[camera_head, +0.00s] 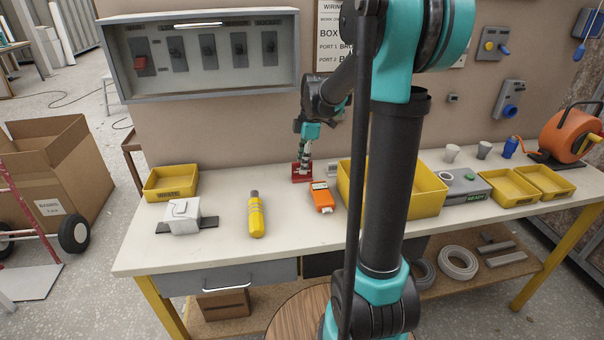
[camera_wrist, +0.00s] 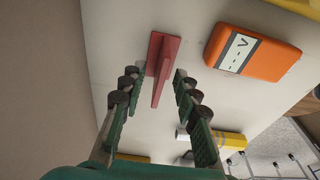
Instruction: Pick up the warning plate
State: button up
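The red warning plate (camera_head: 302,172) stands on the workbench near the wall, left of the orange meter. In the wrist view the plate (camera_wrist: 164,57) shows a flat red base with a thin upright fin. My gripper (camera_head: 305,163) points down at it from above. In the wrist view my gripper (camera_wrist: 160,78) is open, with its two fingers apart on either side of the fin. Gaps show between the fin and both fingers. In the head view the fingertips partly hide the plate.
The orange meter (camera_head: 321,197) lies close to the plate's right; it also shows in the wrist view (camera_wrist: 251,53). A large yellow bin (camera_head: 410,204) stands further right. A yellow cylinder (camera_head: 256,216) lies in front. The wall (camera_head: 220,125) rises close behind.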

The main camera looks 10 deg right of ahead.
aim_at(303, 180)
jog(key=shift+a+f, duration=0.15)
jog(key=shift+f, duration=0.65)
grip_shut()
jog(key=shift+r, duration=0.15)
jog(key=shift+s+r, duration=0.15)
jog(key=shift+r, duration=0.05)
notch_tip(303, 180, up, 6)
jog(key=s, duration=1.9)
jog(key=shift+s+r, duration=0.15)
jog(key=shift+s, duration=0.2)
